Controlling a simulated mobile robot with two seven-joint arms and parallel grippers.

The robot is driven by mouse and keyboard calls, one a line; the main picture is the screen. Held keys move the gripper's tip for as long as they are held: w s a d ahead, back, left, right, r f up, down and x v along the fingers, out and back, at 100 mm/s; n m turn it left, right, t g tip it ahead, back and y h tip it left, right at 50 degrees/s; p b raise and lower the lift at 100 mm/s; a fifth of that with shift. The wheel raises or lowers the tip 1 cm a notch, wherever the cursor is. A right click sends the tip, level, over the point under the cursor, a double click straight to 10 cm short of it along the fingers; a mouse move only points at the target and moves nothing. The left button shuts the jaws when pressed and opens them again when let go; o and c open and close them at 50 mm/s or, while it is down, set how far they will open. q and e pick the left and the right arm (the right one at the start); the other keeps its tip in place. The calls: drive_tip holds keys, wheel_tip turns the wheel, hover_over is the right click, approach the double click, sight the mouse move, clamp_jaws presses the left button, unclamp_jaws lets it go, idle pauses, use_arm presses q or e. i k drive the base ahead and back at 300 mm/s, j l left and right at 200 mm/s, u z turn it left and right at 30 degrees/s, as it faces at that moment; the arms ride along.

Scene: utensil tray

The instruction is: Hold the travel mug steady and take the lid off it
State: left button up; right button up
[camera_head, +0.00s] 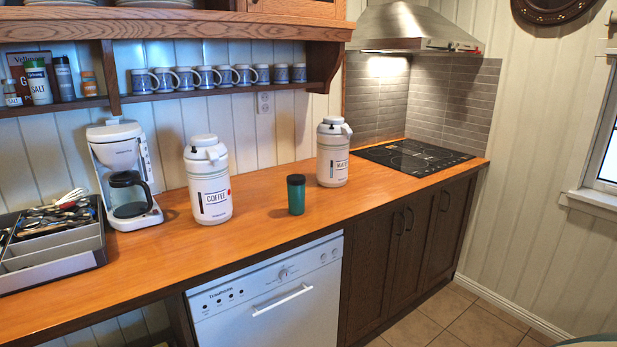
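A green travel mug (296,199) stands upright on the wooden counter, near its front edge. Its dark lid (296,179) sits on top of the mug. The mug is between the two white flasks and nothing touches it. Neither of my grippers shows in the head view.
A white COFFEE flask (209,185) stands left of the mug, and a second white flask (333,155) stands behind it to the right. A coffee maker (125,175) and a grey utensil tray (50,262) are further left. Counter (255,222) around the mug is clear.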

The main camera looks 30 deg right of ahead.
sight(296, 194)
drive_tip(key=l+z, duration=0.1)
drive_tip(key=l, duration=0.35)
drive_tip(key=i+l+z, duration=0.1)
drive_tip(key=l, duration=0.3)
drive_tip(key=i+l, duration=0.15)
drive_tip(key=l, duration=0.3)
drive_tip(key=i+l+z, duration=0.15)
drive_tip(key=l, duration=0.25)
